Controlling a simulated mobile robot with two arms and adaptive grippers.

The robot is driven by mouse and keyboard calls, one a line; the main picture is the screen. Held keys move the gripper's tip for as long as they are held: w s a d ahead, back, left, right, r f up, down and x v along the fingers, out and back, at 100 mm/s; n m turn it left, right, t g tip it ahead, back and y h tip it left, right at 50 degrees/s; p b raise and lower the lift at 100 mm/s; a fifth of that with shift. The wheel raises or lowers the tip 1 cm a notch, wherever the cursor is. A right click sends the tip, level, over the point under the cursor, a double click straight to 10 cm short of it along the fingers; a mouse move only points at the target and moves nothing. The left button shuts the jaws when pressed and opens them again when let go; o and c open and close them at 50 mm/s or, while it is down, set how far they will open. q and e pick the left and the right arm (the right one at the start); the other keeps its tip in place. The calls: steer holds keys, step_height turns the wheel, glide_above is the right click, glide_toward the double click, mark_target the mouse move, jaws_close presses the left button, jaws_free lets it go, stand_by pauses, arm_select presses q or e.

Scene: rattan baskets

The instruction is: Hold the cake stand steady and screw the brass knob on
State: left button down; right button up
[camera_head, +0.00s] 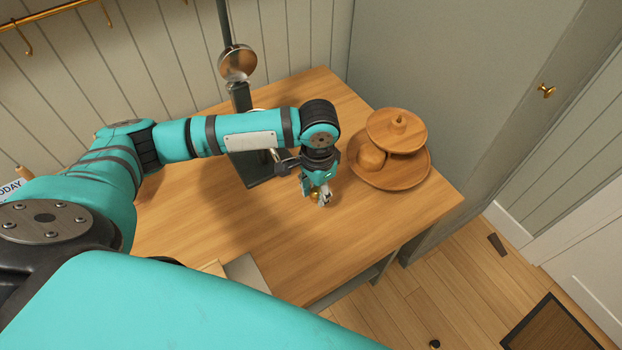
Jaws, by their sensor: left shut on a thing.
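The wooden cake stand (426,164) stands at the right side of the table. It has a wide lower plate, a smaller upper tier and a small wooden-coloured tip on top. A round wooden piece sits on its lower plate. My left gripper (319,198) points down over the table, left of the stand and apart from it. It is shut on a small brass-coloured thing, which looks like the brass knob (314,194); the fingers hide much of it. My right gripper is not in view.
The wooden table (370,230) is clear in front of the stand. A dark metal upright with a round metal part (238,62) stands behind my left arm. A tall grey-green panel with a brass handle (546,91) rises beside the table. A dark mat (560,330) lies on the floor.

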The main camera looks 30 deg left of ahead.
arm_select(q)
steer(key=s+d, duration=0.5)
steer(key=s+d+r+b, duration=0.1)
steer(key=s+d, duration=0.1)
steer(key=shift+s+d, duration=0.15)
steer(key=shift+s, duration=0.2)
